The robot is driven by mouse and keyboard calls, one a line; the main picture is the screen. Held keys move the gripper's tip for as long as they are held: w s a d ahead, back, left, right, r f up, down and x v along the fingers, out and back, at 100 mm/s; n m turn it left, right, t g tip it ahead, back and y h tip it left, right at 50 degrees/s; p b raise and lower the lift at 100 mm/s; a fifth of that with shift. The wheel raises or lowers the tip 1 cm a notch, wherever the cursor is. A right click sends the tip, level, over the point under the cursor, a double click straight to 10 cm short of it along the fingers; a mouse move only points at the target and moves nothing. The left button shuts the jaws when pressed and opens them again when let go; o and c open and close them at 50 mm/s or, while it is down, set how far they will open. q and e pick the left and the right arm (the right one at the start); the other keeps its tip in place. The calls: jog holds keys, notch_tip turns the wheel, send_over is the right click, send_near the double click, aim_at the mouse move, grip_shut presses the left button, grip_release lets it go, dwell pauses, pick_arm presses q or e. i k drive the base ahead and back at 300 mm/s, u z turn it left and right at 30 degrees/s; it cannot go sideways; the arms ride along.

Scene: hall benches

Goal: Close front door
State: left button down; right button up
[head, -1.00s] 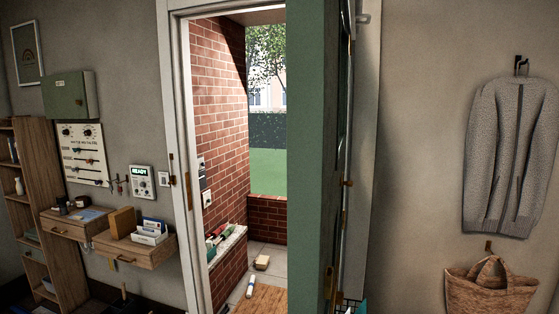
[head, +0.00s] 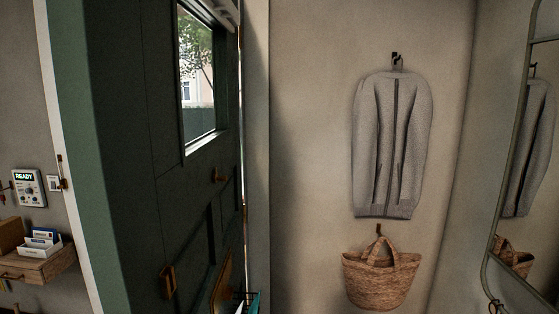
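The dark green front door (head: 135,150) fills the left-centre of the head view, seen at a steep angle. Its lighter green free edge (head: 72,110) is towards me, in front of the white door frame (head: 68,200). A glass pane (head: 200,80) in the door shows a tree and a building outside. A brass handle (head: 168,281) is low on its near side, and a small brass fitting (head: 219,176) is farther along. The door hides the doorway, so I cannot see the gap. Neither of my grippers is in view.
A grey jacket (head: 392,145) and a woven basket (head: 380,278) hang on the wall to the right. A mirror (head: 525,170) stands at the far right. A small wooden shelf (head: 35,267) is at the left. The floor is out of view.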

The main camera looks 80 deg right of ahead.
aim_at(160, 235)
jog(key=z, duration=2.4)
